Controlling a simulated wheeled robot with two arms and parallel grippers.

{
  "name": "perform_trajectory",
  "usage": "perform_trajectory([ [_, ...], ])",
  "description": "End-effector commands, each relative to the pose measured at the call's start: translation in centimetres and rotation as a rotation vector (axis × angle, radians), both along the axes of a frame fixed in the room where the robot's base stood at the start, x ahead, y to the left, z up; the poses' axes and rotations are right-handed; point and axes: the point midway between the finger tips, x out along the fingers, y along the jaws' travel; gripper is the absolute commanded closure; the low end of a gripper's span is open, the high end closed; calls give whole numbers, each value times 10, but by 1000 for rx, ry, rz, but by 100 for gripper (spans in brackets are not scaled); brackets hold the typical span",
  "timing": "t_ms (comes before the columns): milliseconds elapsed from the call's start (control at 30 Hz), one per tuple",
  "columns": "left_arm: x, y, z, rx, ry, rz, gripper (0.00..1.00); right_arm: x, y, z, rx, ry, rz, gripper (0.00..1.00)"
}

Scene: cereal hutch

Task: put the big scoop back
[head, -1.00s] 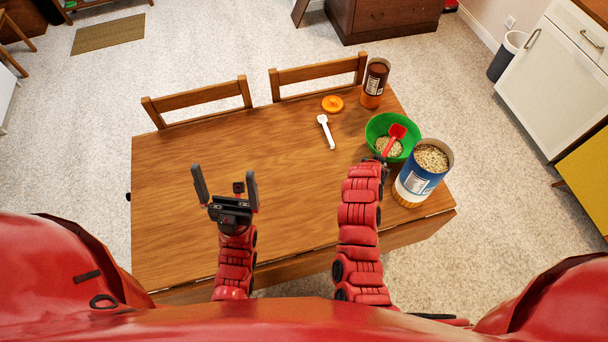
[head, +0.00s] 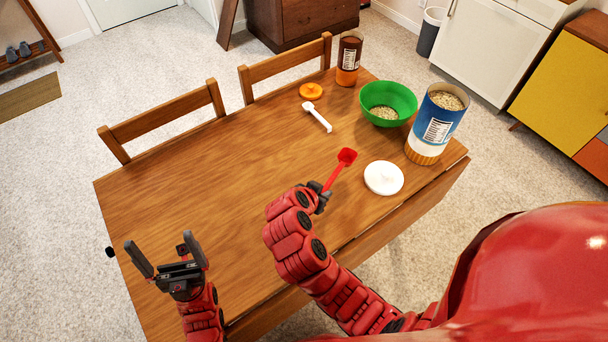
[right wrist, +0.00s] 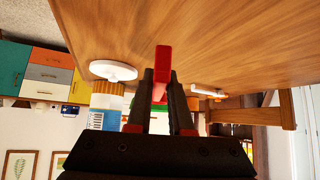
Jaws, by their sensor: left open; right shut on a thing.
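My right gripper (head: 322,192) is shut on the handle of the red scoop (head: 346,157), the larger of two scoops. The scoop is held over the table's right half, left of the white round lid (head: 384,178). In the right wrist view, the red scoop (right wrist: 163,60) sticks out between the fingers of the gripper (right wrist: 161,82). The open blue-and-white canister (head: 433,130), full of oats, stands at the table's right end. The green bowl (head: 400,96) holds some oats. My left gripper (head: 163,243) is open and empty at the table's near left.
A small white scoop (head: 318,118) and an orange lid (head: 311,91) lie near the far edge, beside a brown jar (head: 349,60). Two chairs (head: 175,122) stand along the far side. The table's (head: 200,180) left and middle are clear.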

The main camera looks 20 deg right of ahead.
Motion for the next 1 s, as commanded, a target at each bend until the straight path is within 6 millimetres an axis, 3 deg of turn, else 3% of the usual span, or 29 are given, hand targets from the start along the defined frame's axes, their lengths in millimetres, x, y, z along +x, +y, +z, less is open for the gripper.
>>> perform_trajectory([
  [233,0,0,22,0,0,0,0,53,10,0,2,2,-3,100],
  [433,0,0,31,0,0,0,0,85,17,-5,1,1,0,100],
  [733,0,0,38,0,0,0,0,102,20,-9,1,2,1,100],
  [1000,0,0,52,0,0,0,0,100,20,-42,-1,5,0,100],
])
